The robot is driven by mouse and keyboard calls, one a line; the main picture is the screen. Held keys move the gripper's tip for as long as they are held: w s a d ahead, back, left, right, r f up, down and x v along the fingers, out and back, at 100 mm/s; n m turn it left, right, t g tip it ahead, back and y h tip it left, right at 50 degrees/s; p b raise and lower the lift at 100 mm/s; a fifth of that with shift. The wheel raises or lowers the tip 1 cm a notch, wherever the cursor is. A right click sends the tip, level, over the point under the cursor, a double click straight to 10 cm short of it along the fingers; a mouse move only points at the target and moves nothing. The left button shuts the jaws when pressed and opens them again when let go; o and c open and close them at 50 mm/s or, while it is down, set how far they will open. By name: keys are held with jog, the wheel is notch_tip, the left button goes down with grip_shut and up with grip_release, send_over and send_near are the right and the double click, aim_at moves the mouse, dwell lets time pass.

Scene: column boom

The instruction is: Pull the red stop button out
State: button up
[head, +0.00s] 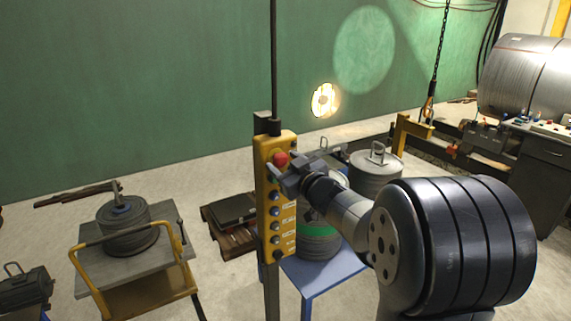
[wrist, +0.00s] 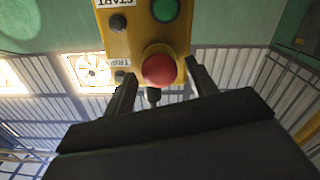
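The red stop button (head: 281,159) is a round knob near the top of a yellow control box (head: 285,245) that hangs in front of a post. In the wrist view the red stop button (wrist: 159,70) sits near the end of the yellow box (wrist: 125,45), which looks upside down there. My gripper (head: 287,172) is at the upper part of the box, close to the red button. In the wrist view my gripper (wrist: 160,82) is open, with one finger on each side of the button. Whether the fingers touch it cannot be told.
Several dark buttons (head: 275,212) run down the box below the red one. A green button (wrist: 165,9) shows beside the red one in the wrist view. A blue table (head: 325,272) stands behind the box, and a yellow-framed cart (head: 140,300) stands at left.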

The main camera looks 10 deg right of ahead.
grip_shut()
jog(key=shift+s+d, duration=0.2)
jog(key=shift+s, duration=0.3)
jog(key=shift+f, duration=0.1)
jog(key=shift+o, duration=0.8)
grip_release()
jog(key=shift+s, duration=0.1)
jog(key=b+v, duration=0.1)
jog(key=v, duration=0.9)
jog(key=shift+s+d, duration=0.15)
jog(key=shift+s, duration=0.25)
